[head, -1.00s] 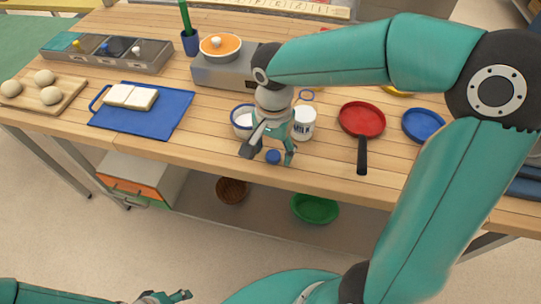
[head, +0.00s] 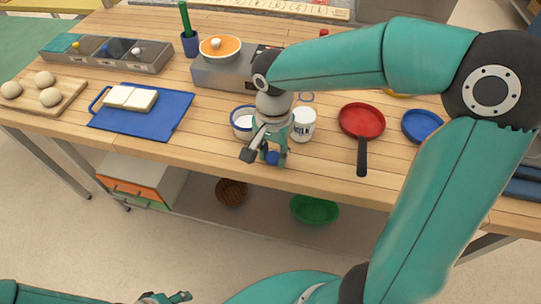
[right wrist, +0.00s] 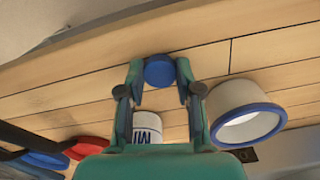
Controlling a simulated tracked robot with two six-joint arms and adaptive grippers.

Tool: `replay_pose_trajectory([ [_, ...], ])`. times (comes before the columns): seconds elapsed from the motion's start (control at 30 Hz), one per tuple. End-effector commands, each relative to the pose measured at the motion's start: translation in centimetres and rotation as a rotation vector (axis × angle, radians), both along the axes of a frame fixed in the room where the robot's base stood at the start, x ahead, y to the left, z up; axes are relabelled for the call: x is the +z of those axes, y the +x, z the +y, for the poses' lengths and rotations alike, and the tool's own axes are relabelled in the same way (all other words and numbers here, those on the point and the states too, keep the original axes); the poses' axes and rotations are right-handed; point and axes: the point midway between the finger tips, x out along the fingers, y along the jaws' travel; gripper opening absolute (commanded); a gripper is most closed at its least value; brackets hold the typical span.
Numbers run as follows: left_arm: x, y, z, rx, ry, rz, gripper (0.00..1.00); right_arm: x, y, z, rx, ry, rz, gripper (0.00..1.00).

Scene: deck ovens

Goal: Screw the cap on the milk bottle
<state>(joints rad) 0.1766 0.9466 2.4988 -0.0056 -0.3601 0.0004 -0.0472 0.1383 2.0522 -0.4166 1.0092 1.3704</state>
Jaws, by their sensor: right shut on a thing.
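The blue cap (head: 272,158) is near the front edge of the table, and it also shows in the right wrist view (right wrist: 159,71). My right gripper (head: 268,158) is shut on the cap, with its two fingers on either side of it in the right wrist view (right wrist: 159,75). The white milk bottle (head: 303,124) stands just behind and right of the gripper, and its lettering shows partly in the right wrist view (right wrist: 147,126). Its top cannot be made out clearly. My left gripper (head: 168,299) is at the bottom edge of the head view, only partly visible.
A white, blue-rimmed pot (head: 241,122) stands left of the gripper. A red pan (head: 361,119) and a blue plate (head: 423,125) lie to the right. A grey stove (head: 222,75) stands behind.

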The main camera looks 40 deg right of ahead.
Motion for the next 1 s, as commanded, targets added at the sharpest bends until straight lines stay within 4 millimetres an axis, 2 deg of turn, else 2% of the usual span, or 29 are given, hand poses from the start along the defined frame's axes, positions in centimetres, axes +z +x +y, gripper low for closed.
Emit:
replay_pose_trajectory([
  [0.27, 0.1, 0.0, 0.0, 0.000, 0.000, 0.000, 0.51, 1.0, 0.1, 0.0, 0.000, 0.000, -0.002, 0.24],
  [0.43, 0.3, 0.0, 0.0, 0.000, 0.000, 0.000, 0.51, 3.2, 0.1, 0.1, 0.000, 0.001, -0.005, 0.24],
  [0.57, 0.6, 0.0, 0.0, 0.000, 0.000, 0.000, 0.51, 6.1, 0.1, 0.1, 0.002, 0.000, -0.007, 0.24],
  [0.8, 1.5, 0.0, 0.0, 0.000, 0.000, 0.000, 0.51, 13.0, 0.2, 0.1, 0.002, 0.001, -0.007, 0.24],
  [1.0, 2.1, 0.0, 0.0, 0.000, 0.000, 0.000, 0.51, 17.4, 0.1, 0.1, 0.003, 0.001, -0.003, 0.24],
])
